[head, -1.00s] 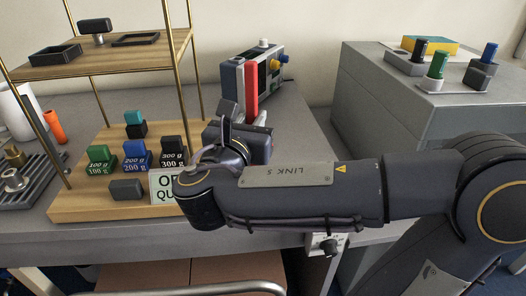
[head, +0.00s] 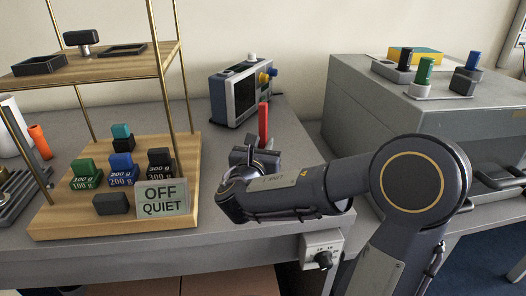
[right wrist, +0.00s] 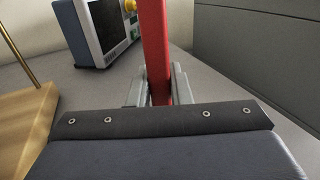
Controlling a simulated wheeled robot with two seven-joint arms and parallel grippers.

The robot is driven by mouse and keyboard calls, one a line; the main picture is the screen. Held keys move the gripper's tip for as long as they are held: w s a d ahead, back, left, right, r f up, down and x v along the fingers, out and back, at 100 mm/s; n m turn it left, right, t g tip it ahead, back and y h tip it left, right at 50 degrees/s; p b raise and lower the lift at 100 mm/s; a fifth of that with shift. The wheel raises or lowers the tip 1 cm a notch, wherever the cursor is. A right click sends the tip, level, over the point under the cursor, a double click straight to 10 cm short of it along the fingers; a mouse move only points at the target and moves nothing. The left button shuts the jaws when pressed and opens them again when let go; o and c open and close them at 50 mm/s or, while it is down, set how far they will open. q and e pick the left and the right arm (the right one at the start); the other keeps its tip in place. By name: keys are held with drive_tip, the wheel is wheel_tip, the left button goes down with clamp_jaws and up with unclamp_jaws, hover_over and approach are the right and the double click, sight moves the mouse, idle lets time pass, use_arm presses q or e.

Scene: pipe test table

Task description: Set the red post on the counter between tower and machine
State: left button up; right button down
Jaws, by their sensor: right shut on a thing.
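The red post (head: 263,122) is upright in my right gripper (head: 260,148), over the counter (head: 215,185). In the right wrist view the post (right wrist: 156,50) rises between the two grey fingers (right wrist: 160,88), which are shut on it. Its lower end is hidden, so I cannot tell whether it touches the counter. The wooden tower (head: 120,212) with brass rods is to its left. The blue-grey machine (head: 219,100) with a screen and knobs stands behind it, and also shows in the right wrist view (right wrist: 74,34). My left gripper is not in view.
The tower's base holds several labelled weights and an "OFF QUIET" sign (head: 162,197). A large grey cabinet (head: 362,105) with colored handles on top stands to the right. A socket box (head: 321,248) hangs at the counter's front edge. Counter between tower and post is clear.

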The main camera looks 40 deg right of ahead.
drive_tip(key=shift+f, duration=0.55)
drive_tip(key=shift+f, duration=0.1)
drive_tip(key=shift+f+b, duration=0.15)
drive_tip(key=shift+b, duration=0.15)
drive_tip(key=c, duration=1.3)
unclamp_jaws()
drive_tip(key=shift+r, duration=0.2)
drive_tip(key=shift+s+a+p, duration=0.15)
drive_tip(key=shift+a+p, duration=0.05)
drive_tip(key=shift+p, duration=0.1)
drive_tip(key=v, duration=1.1)
drive_tip(key=shift+s+a+r, duration=0.1)
drive_tip(key=shift+s+a, duration=0.15)
drive_tip(key=shift+a, duration=0.05)
